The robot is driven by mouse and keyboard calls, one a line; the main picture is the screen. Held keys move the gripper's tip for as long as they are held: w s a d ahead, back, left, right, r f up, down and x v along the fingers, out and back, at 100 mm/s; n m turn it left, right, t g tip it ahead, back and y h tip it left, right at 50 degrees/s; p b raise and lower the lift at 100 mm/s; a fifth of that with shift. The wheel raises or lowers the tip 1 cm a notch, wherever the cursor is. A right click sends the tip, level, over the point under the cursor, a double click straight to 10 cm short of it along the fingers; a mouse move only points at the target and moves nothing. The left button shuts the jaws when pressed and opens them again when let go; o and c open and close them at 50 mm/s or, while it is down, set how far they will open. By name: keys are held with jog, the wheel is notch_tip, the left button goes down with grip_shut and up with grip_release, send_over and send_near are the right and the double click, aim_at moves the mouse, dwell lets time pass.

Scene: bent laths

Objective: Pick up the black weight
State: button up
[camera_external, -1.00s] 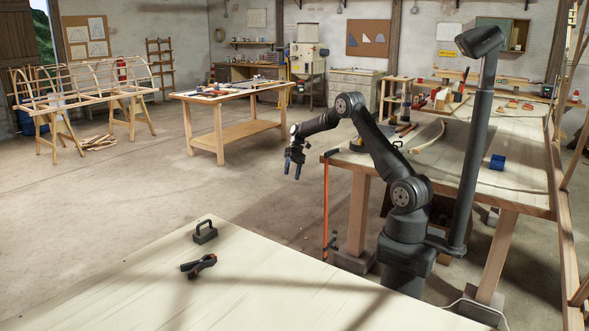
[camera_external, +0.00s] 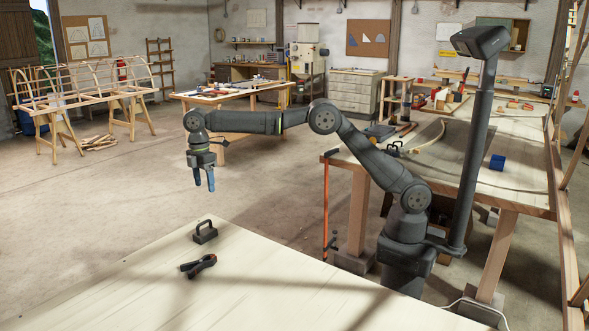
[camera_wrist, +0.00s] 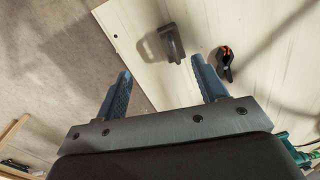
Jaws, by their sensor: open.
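The black weight (camera_external: 205,235), a dark block with a loop handle on top, stands near the far corner of the pale front table (camera_external: 150,285). It also shows in the wrist view (camera_wrist: 172,45), above and between the fingertips. My gripper (camera_external: 204,188) points down in the air above the weight and beyond the table's far edge, apart from it. Its two blue fingers are spread and empty, as the wrist view (camera_wrist: 158,72) also shows.
A black clamp with orange parts (camera_external: 199,266) lies on the same table close to the weight; the wrist view shows it (camera_wrist: 226,62) right of the weight. The rest of this tabletop is bare. A second bench (camera_external: 480,180) stands at the right with a blue block (camera_external: 497,162).

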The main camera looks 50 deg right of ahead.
jog(key=s+a+r+n, duration=0.1)
jog(key=s+a+r, duration=0.1)
jog(key=s+a, duration=0.15)
send_over(205, 232)
jog(key=shift+t, duration=0.3)
notch_tip(205, 232, down, 12)
jog(key=shift+s+a, duration=0.1)
jog(key=shift+a, duration=0.05)
jog(key=f, duration=0.5)
jog(key=shift+w+d+f, duration=0.2)
jog(key=shift+d+f, duration=0.05)
jog(key=shift+f, duration=0.05)
jog(key=shift+r, duration=0.15)
grip_shut()
